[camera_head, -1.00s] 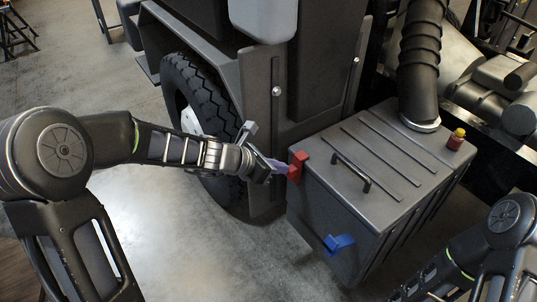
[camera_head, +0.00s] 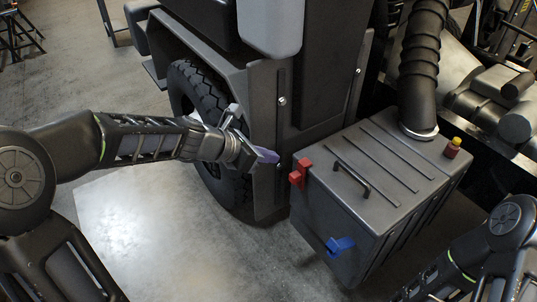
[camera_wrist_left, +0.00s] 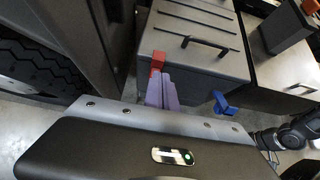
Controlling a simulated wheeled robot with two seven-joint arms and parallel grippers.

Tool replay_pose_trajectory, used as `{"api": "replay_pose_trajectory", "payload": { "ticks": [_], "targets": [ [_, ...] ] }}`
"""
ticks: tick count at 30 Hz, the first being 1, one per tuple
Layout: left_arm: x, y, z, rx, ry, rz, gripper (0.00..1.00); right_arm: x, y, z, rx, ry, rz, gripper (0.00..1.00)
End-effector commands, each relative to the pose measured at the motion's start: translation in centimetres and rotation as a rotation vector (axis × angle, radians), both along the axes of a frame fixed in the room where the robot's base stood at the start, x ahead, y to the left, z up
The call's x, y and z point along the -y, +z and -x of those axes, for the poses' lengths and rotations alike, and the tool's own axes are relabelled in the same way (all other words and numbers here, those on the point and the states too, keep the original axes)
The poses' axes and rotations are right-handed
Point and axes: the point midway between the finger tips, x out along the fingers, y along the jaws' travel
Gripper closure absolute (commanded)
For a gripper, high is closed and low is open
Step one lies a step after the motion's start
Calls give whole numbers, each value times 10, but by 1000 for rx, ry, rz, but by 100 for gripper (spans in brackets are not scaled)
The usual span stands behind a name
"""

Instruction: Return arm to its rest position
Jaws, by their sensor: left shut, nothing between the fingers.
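My left gripper (camera_head: 268,156) is in front of the truck's wheel, to the left of the grey box (camera_head: 385,185). Its purple fingers (camera_wrist_left: 162,91) are shut together with nothing between them. In the head view a gap of floor and dark panel separates the fingertips from the red latch (camera_head: 300,173) on the box's upper left corner. In the left wrist view the red latch (camera_wrist_left: 158,60) appears just beyond the fingertips. A blue latch (camera_head: 340,246) sits lower on the box's front face. My right arm shows at the lower right; its gripper is out of view.
A black tyre (camera_head: 205,125) and a dark upright panel (camera_head: 270,135) stand behind my left gripper. Bare floor (camera_head: 165,235) lies below my left arm.

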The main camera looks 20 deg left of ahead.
Motion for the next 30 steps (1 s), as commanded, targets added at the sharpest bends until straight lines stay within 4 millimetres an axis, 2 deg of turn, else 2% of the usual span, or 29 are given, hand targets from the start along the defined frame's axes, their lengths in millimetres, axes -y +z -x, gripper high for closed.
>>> {"api": "replay_pose_trajectory", "payload": {
  "ticks": [11, 14, 17, 20, 21, 23, 24, 26, 27, 29, 30],
  "targets": [
    [-2, 0, -1, 29, -26, -35, 100, 0, 0, 0, 0, 0, 0, 77],
    [-11, -4, -5, 98, -81, -150, 100, 0, 0, 0, 1, 0, 0, 77],
    [-26, -21, -5, 197, -211, -388, 100, 0, 0, -1, 4, -1, 0, 77],
    [-32, -79, 7, 272, -481, -712, 100, -1, -3, -1, 7, -1, -1, 77],
    [-31, -113, 16, 298, -631, -841, 100, -1, -6, -1, 9, -1, -2, 77],
    [-24, -161, 34, 342, -862, -998, 100, -2, -10, -2, 11, -1, -3, 77],
    [-18, -192, 48, 374, -1016, -1076, 100, -2, -12, -2, 13, 0, -4, 77],
    [-6, -234, 72, 431, -1234, -1157, 100, -2, -16, -2, 15, 0, -5, 77],
    [4, -260, 90, 475, -1368, -1186, 100, -3, -19, -2, 15, 0, -6, 77],
    [21, -296, 121, 544, -1548, -1198, 100, -3, -23, -2, 17, 1, -7, 77],
    [33, -317, 142, 589, -1648, -1188, 100, -4, -25, -2, 17, 2, -7, 77]
  ]
}}
